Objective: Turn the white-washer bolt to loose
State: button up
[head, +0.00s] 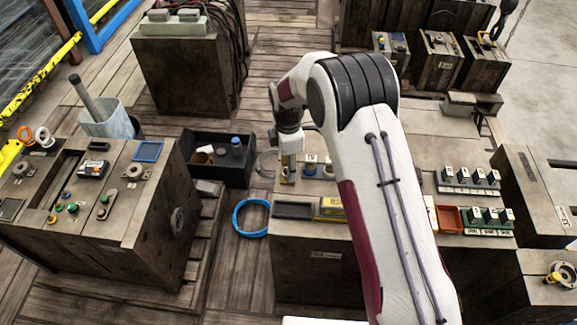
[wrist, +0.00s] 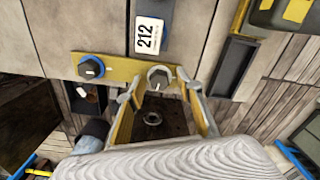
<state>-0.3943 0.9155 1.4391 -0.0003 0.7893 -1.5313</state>
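The white-washer bolt (wrist: 160,77) sits at the right end of a yellow strip in the wrist view. Its head is dark, with a pale ring around it and a small pale mark on it. A second dark bolt with a blue washer (wrist: 91,67) sits at the strip's left end. My gripper (wrist: 160,97) is open, with one finger on each side below the white-washer bolt. No contact shows, and the fingers appear empty. In the head view my gripper (head: 288,160) points down at the bench's left back edge; the white-washer bolt cannot be made out there.
A white plate marked 212 (wrist: 148,37) lies beside the strip. A dark recessed tray (wrist: 234,66) and a yellow block (wrist: 286,15) are to the right.

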jog(key=shift+r, duration=3.65)
jog(key=shift+m, duration=0.3)
jog(key=shift+s+f+m, duration=0.1)
jog(key=shift+m, duration=0.6)
jog(key=s+m, duration=0.1)
jog(key=s+d+f+m, duration=0.1)
jog(key=s, duration=0.1)
jog(key=shift+d+f+m+g, duration=0.15)
jog(key=shift+f+m+g, duration=0.05)
jog(key=shift+m+g, duration=0.2)
jog(key=s+d+r+m+t, duration=0.3)
jog(key=s+d+r+m, duration=0.5)
jog(key=s+d+r, duration=0.3)
jog(key=s+d+r+m+t, duration=0.3)
jog(key=s+d+r+m, duration=0.6)
jog(key=s+r, duration=0.6)
jog(key=s+d, duration=0.1)
jog(key=s, duration=0.3)
jog(key=shift+d+r, duration=0.35)
